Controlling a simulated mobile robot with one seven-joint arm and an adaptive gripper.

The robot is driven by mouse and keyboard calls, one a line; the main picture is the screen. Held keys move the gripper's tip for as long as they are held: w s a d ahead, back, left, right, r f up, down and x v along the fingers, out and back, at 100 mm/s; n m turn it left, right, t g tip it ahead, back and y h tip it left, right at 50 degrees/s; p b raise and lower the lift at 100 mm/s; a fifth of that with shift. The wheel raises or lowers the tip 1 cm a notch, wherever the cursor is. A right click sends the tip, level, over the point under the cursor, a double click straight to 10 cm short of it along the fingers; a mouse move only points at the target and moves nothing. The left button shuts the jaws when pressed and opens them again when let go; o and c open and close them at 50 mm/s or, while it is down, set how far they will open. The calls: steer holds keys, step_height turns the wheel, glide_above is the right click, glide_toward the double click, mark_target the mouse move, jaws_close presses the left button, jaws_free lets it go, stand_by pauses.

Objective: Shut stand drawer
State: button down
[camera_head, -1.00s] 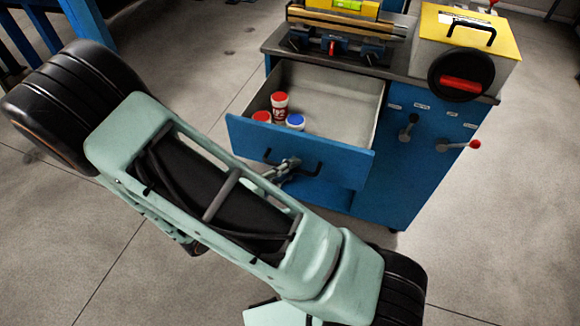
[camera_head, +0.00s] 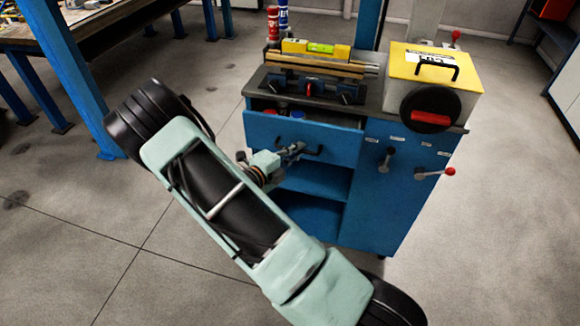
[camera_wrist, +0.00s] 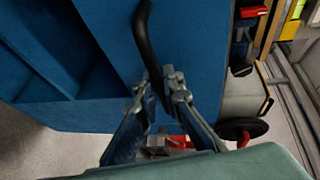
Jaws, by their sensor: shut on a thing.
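The blue stand (camera_head: 388,215) is upright, with its drawer (camera_head: 338,142) out by a narrow gap under the top. The drawer's black handle (camera_head: 317,151) is on its front. It crosses the wrist view as a dark curved bar (camera_wrist: 144,35). My gripper (camera_head: 291,153) is at the handle, and its fingertips (camera_wrist: 157,94) are closed on the bar in the wrist view. Part of the handle is hidden by my gripper. A blue-lidded container (camera_head: 297,114) and a red-lidded one show through the gap, mostly hidden.
On the stand's top are a vise with a yellow level (camera_head: 318,48) and a yellow-topped box (camera_head: 430,68). Levers (camera_head: 435,173) stick out at the right side. Open blue shelves (camera_head: 312,182) lie below the drawer. A workbench (camera_head: 105,24) stands at the back left. The floor around is clear.

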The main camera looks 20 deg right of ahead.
mark_target(280, 147)
steer(key=w+d, duration=0.1)
steer(key=w, duration=0.1)
steer(key=w+d, duration=0.3)
steer(key=w, duration=0.1)
steer(key=shift+w+d, duration=0.15)
steer(key=shift+d, duration=0.1)
steer(key=shift+w+d+r, duration=0.1)
steer(key=shift+w+r, duration=0.05)
steer(key=shift+w, duration=0.05)
steer(key=c, duration=2)
jaws_free()
steer(key=shift+c, duration=0.2)
steer(key=shift+d, duration=0.1)
steer(key=shift+s+a, duration=0.15)
steer(key=shift+a, duration=0.25)
steer(key=v, duration=1.1)
steer(key=shift+s+a, duration=0.1)
